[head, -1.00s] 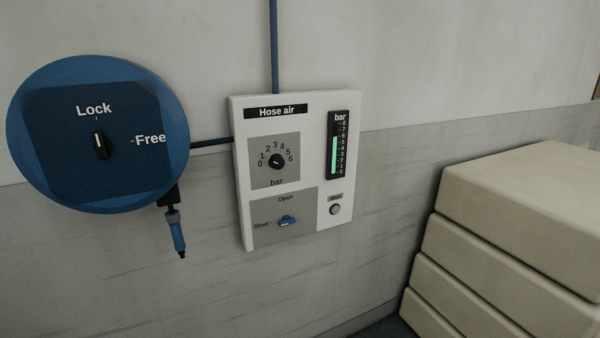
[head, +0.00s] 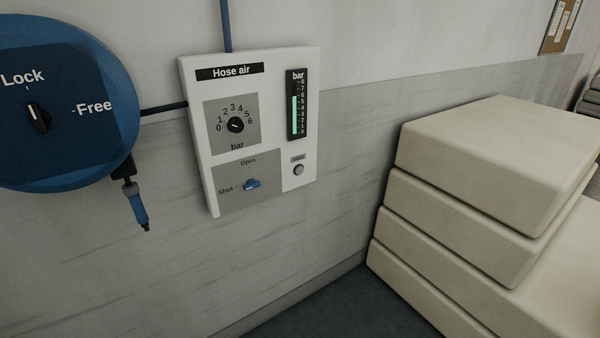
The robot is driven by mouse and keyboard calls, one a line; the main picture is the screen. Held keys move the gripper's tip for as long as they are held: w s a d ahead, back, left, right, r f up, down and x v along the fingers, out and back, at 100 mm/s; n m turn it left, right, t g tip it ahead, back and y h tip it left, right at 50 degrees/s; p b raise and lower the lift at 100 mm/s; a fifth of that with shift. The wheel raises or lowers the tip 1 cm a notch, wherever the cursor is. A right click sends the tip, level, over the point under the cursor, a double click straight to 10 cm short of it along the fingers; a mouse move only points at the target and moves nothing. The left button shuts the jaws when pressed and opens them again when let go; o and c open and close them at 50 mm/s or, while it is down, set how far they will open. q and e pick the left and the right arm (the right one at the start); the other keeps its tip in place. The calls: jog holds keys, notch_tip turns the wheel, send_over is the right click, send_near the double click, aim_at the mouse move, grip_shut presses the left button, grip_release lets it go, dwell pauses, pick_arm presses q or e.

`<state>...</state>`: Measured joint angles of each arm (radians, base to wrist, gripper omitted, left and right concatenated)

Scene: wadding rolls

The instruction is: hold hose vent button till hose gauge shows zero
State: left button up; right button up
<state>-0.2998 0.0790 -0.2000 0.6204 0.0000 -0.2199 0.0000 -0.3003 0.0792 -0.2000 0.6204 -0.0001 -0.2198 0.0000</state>
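The white Hose air panel (head: 200,140) is on the wall, left of centre in the head view. The hose vent button (head: 299,170) is a small round grey button below the gauge, under a small label too blurred to read surely. Nothing touches the button. Neither of my grippers is in view.
The panel also has a black bar dial (head: 235,125) and a blue valve handle (head: 252,184) lying toward Shut. A blue hose reel (head: 75,175) with a Lock/Free knob is at left, its nozzle (head: 137,208) hanging below. Pale stacked blocks (head: 480,160) fill the right.

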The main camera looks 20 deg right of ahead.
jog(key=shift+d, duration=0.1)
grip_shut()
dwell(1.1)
